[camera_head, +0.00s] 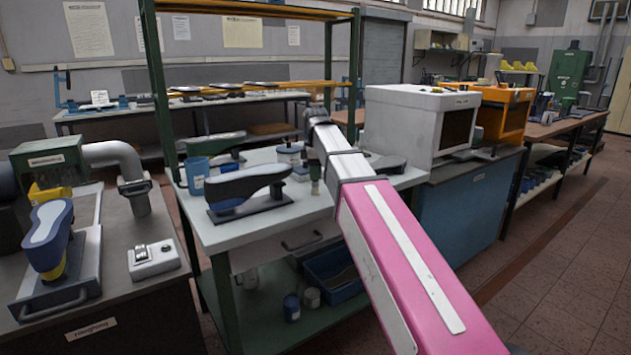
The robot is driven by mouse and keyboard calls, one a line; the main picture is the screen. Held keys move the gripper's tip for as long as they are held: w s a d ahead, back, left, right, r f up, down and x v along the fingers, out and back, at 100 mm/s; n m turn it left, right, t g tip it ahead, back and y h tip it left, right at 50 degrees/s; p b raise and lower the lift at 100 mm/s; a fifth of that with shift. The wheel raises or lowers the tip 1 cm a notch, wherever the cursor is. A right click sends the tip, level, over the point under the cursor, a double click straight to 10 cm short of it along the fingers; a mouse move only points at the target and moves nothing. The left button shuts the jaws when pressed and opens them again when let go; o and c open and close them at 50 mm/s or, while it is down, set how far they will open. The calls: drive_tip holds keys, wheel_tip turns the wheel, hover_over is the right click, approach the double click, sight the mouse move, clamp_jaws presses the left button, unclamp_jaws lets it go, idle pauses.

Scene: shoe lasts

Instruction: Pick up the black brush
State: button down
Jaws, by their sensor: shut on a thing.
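My arm reaches from the lower right over the white-topped workbench (230,225). My gripper (313,160) points down at its end, small and partly hidden by my own wrist. It is shut on a narrow dark upright thing (315,172), which looks like the black brush. The brush is mostly hidden, and I cannot tell whether its lower end touches the bench top.
A black shoe last on a stand (247,185) is left of my gripper. A blue cup (197,176) and a small jar (288,154) stand near it. A white box-shaped oven (420,125) is close on the right. The green frame post (160,90) rises at left.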

drive_tip(key=shift+r, duration=0.15)
wheel_tip(320, 180, up, 10)
drive_tip(key=shift+f, duration=0.1)
idle(0.4)
idle(0.8)
